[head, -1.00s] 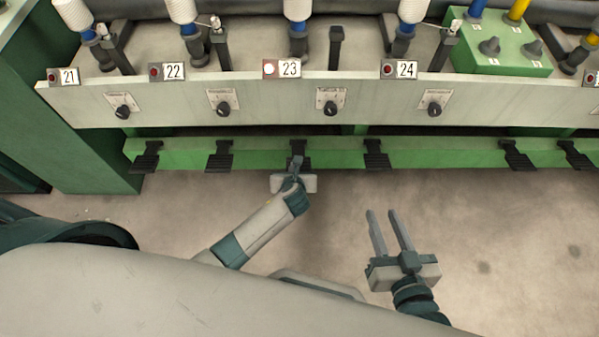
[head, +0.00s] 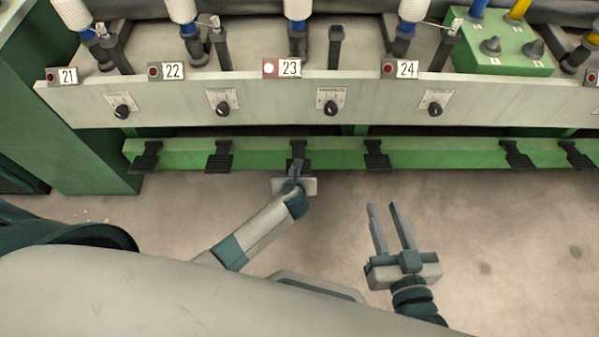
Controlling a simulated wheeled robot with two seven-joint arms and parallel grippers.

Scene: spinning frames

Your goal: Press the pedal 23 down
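The pedal 23 (head: 298,147) is a black foot pedal on the green rail, below the 23 label (head: 289,68). My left gripper (head: 296,162) is at this pedal, with its fingers close together and apparently shut on nothing. The fingers overlap the pedal's front part in the head view and partly hide it; I cannot tell whether they touch it or how far down it is. My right gripper (head: 386,206) is open and empty above the floor, to the right and nearer to me.
Similar black pedals stand to the left (head: 219,156) and right (head: 376,154) on the green rail (head: 335,152). A grey panel with knobs (head: 331,108) runs above them. A green cabinet (head: 85,150) stands at the left. The floor (head: 480,230) at the right is clear.

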